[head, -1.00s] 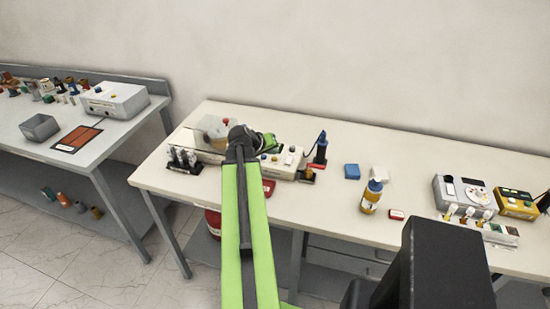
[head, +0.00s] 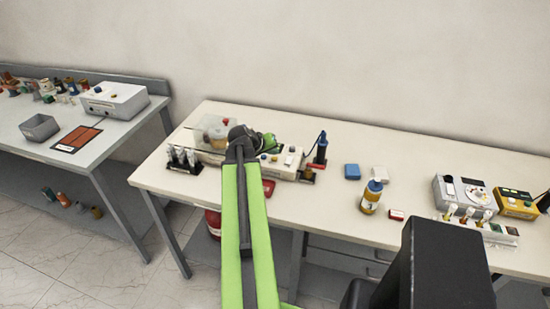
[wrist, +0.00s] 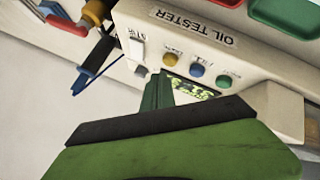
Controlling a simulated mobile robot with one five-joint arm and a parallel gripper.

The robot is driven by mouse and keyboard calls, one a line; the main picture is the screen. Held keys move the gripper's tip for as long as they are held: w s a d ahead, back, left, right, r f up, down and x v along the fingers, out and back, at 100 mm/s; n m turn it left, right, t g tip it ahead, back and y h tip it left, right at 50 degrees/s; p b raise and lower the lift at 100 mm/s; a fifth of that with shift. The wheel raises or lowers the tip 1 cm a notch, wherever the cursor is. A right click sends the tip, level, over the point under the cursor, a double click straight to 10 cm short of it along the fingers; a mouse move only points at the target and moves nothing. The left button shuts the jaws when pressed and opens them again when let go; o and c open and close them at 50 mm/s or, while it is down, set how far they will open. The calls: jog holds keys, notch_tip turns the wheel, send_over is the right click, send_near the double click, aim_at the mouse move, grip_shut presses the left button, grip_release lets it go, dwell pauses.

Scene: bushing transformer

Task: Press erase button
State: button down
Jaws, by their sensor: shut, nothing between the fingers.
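The oil tester (head: 292,158) is a pale box on the long bench in the head view, partly hidden behind my arm. In the wrist view the oil tester (wrist: 205,38) appears upside down, with a yellow button (wrist: 170,59), a blue button (wrist: 197,70) and a green button (wrist: 224,81) in a row. The small labels by the buttons are too blurred to tell which says erase. A lit display (wrist: 190,86) lies beside the buttons, partly covered by my gripper (wrist: 157,92). My gripper is shut and empty, its tips near the display and the yellow button. I cannot tell whether it touches the panel.
A white switch (wrist: 138,48) and a blue-handled tool (wrist: 95,58) are close by in the wrist view. In the head view, a tube rack (head: 184,160) stands left of the tester, and a yellow bottle (head: 371,197) stands right.

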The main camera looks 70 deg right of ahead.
aim_at(273, 160)
jog(key=shift+f+b, duration=0.4)
jog(key=shift+f+b, duration=0.45)
jog(key=shift+b, duration=0.05)
dwell(0.7)
jog(key=shift+r, duration=0.15)
jog(key=shift+r+p, duration=0.7)
jog(key=shift+p, duration=0.2)
notch_tip(273, 160, up, 5)
jog(key=p, duration=0.5)
jog(key=shift+r, duration=0.1)
dwell(0.3)
